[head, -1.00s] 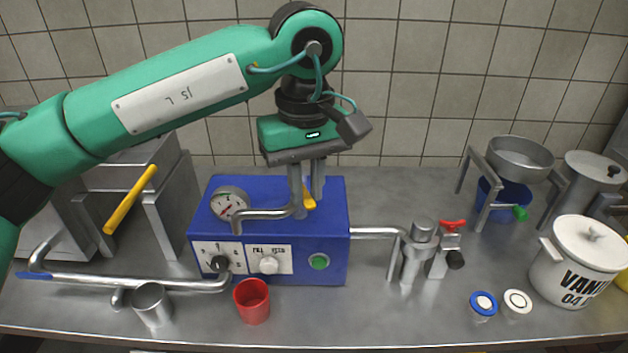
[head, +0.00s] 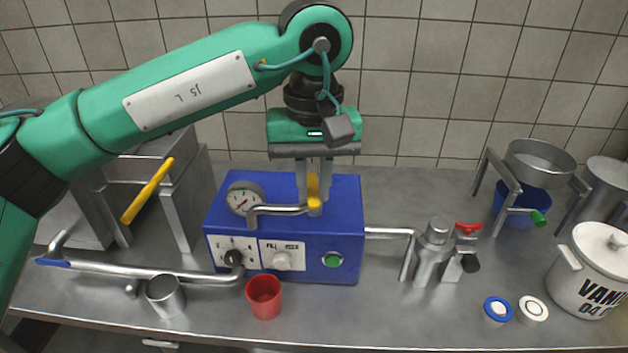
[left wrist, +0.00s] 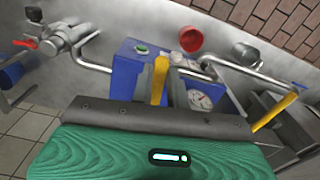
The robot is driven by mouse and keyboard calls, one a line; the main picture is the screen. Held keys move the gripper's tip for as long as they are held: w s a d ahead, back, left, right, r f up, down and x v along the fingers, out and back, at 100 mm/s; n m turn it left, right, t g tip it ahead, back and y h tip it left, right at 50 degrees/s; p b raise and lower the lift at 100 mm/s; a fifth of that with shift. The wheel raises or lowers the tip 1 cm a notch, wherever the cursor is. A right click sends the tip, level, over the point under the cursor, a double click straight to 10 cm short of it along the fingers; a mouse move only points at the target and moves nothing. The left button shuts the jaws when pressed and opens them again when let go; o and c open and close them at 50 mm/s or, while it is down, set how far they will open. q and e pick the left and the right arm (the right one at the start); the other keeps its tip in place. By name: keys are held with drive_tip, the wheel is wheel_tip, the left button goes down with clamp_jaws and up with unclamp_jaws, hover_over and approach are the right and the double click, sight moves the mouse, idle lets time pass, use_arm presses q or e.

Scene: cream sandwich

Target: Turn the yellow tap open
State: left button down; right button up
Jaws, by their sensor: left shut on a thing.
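The yellow tap (head: 313,192) sits on a steel pipe on top of the blue machine (head: 345,250). Its lever shows between the fingers of my left gripper (head: 314,198), which is shut on it from above. In the left wrist view the yellow lever (left wrist: 159,80) stands up between the two grey fingers (left wrist: 164,92). The fingers hide part of the lever and its joint with the pipe. My right gripper is in neither view.
A red cup (head: 264,303) and a steel cup (head: 165,298) stand in front of the machine. A second yellow handle (head: 148,190) is at the left. A red-handled valve (head: 468,228), lids and a white pot (head: 592,278) stand at the right.

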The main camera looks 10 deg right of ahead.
sight(313, 196)
use_arm(q)
drive_tip(key=c, duration=1.4)
unclamp_jaws()
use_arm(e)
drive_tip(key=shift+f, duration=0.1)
use_arm(q)
drive_tip(key=shift+o, duration=0.2)
